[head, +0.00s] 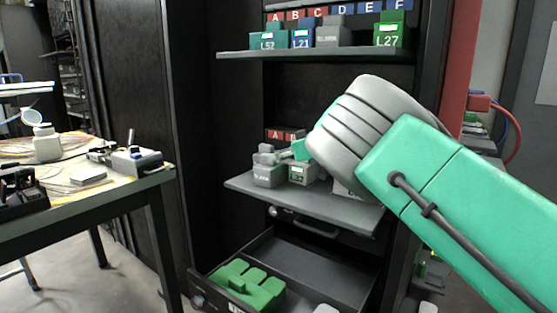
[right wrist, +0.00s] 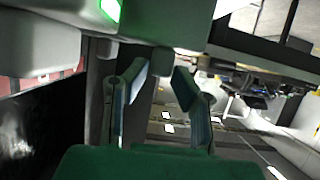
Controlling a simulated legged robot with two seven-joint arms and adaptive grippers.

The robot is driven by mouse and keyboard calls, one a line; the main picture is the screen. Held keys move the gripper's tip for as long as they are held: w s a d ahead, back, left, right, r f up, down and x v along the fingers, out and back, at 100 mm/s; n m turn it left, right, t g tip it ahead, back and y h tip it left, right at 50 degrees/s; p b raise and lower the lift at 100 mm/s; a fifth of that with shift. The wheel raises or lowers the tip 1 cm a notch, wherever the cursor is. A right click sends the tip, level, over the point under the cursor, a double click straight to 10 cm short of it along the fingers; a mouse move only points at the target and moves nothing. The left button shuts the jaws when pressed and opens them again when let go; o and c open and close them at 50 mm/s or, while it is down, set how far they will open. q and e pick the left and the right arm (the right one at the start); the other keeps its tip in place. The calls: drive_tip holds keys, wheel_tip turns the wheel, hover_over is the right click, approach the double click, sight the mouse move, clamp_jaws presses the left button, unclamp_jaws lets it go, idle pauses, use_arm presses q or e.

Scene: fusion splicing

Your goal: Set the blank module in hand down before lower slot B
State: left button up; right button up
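A grey module with a pale label (head: 268,177), which looks like the blank module, stands upright on the lower shelf (head: 330,205), near its left front edge. Small red lower slot labels A and B (head: 291,134) show behind it. My right gripper (head: 291,152) is beside the top of this module, on its right; the wrist hides part of the shelf. In the right wrist view the two fingers (right wrist: 160,80) are apart with no module visible between them. Whether a finger touches the module I cannot tell. My left gripper is not in view.
A grey module with a green label (head: 300,173) stands close on the right; another grey module is partly behind my wrist. The upper shelf (head: 320,52) holds several labelled modules. An open drawer (head: 320,262) below holds green modules (head: 250,285). A cluttered table (head: 80,200) stands left.

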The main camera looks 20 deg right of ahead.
drive_tip(key=shift+o, duration=0.8)
drive_tip(key=shift+d+f, duration=0.15)
drive_tip(key=shift+s+d+r, duration=0.1)
drive_tip(key=shift+s+r, duration=0.05)
drive_tip(key=shift+r, duration=0.1)
drive_tip(key=p+v, duration=0.3)
drive_tip(key=v, duration=0.4)
drive_tip(key=shift+s+f, duration=0.1)
drive_tip(key=shift+f, duration=0.05)
